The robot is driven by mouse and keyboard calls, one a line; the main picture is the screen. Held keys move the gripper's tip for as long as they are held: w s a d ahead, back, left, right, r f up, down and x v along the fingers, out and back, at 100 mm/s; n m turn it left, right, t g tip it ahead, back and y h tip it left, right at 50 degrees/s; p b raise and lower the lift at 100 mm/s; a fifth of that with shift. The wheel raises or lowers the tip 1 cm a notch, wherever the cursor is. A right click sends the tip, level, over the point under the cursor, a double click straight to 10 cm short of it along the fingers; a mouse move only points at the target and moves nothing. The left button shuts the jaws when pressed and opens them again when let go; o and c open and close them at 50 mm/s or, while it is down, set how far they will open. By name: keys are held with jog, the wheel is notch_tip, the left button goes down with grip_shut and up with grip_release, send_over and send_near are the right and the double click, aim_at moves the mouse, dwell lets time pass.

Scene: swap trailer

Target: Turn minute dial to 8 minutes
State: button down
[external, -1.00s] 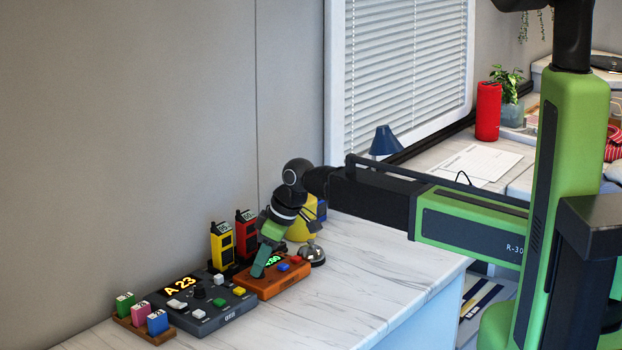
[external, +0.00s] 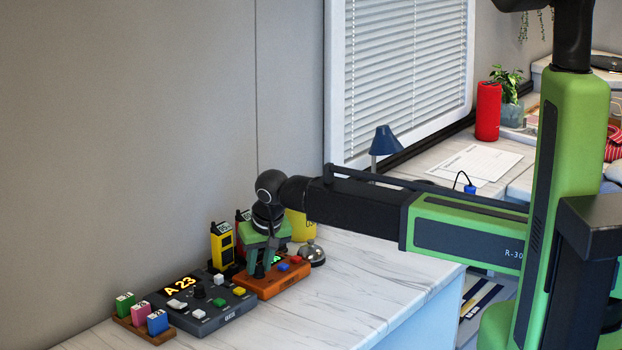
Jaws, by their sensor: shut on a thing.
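My gripper (external: 264,268) is over the left part of an orange timer box (external: 285,284) on the marble counter. It points down and is shut on a small dark knob (external: 259,271), which I take to be the minute dial. The knob is mostly hidden between the green fingers. A green lit display (external: 276,259) shows only in part behind the gripper, and its digits cannot be read. A blue button (external: 283,267) and a red button (external: 295,260) sit on the box to the right of my gripper.
A dark grey console (external: 203,315) with display "A 23" stands left of the orange box. Yellow (external: 221,243) and red radios stand behind. A silver bell (external: 312,254) is close on the right. Coloured blocks (external: 141,314) stand in a tray at far left. The counter's front right is clear.

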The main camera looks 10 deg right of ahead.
jog(key=shift+m+h, duration=0.4)
jog(key=shift+m, duration=0.5)
jog(key=shift+s, duration=0.1)
jog(key=c, duration=1.2)
grip_release()
jog(key=p+v, duration=1.6)
jog(key=v, duration=0.1)
jog(key=shift+r, duration=0.25)
